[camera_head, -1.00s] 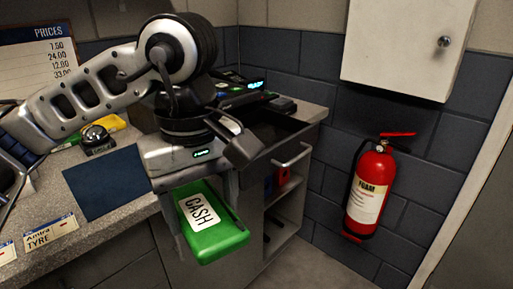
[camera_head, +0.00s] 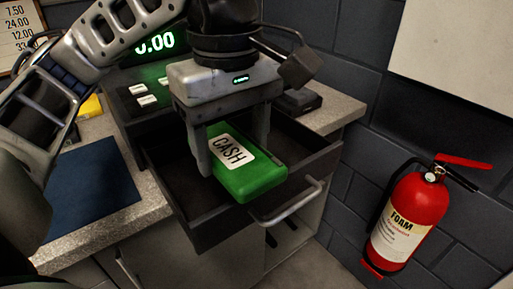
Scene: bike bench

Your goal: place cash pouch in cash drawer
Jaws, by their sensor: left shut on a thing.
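The green cash pouch (camera_head: 250,180) with a white CASH label is held between the fingers of my left gripper (camera_head: 232,150), which is shut on it and points down. The cash drawer (camera_head: 190,225) is pulled open, dark inside, with a metal bar handle (camera_head: 290,205) on its front. The pouch is over the drawer opening, toward the front right part. I cannot tell whether it touches the drawer floor. The gripper hides part of the drawer's back. My right gripper is not in view.
A cash register with a green display (camera_head: 155,43) stands behind the drawer on the counter. A dark blue mat (camera_head: 92,190) lies on the counter at left. A red fire extinguisher (camera_head: 412,215) hangs on the wall at right. A white cabinet (camera_head: 455,50) is at upper right.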

